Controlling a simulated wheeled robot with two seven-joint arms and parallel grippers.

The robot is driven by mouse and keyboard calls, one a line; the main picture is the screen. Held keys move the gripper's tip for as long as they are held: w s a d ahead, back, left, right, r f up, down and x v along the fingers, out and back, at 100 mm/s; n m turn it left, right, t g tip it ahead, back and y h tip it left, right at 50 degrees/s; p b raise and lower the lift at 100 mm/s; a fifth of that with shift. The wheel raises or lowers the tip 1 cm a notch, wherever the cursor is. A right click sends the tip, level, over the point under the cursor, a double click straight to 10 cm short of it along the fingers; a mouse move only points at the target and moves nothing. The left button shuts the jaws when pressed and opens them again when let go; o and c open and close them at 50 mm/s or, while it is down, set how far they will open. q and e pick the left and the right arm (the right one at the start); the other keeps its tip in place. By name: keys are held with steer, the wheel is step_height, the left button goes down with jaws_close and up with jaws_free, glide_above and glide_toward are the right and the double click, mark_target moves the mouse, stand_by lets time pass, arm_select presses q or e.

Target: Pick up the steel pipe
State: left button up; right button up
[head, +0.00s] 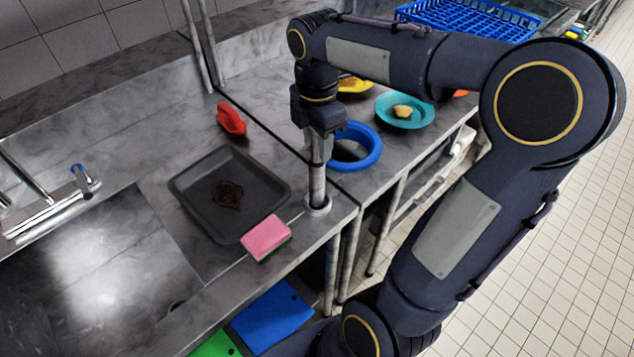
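The steel pipe (317,184) stands upright near the front right corner of the sink counter, its foot in a round metal collar. My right gripper (320,140) points straight down over the pipe's top end, in line with it. The gripper's fingers and the pipe's upper end overlap in the head view, so I cannot tell whether they are closed on it. My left gripper is not in view.
A dark tray (272,187) with a brown stain and a pink sponge (267,236) lie left of the pipe. A red object (231,119) lies behind. A blue ring (371,157) and a teal plate (405,122) are to the right. A faucet (62,208) stands far left.

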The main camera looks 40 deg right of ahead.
jaws_close()
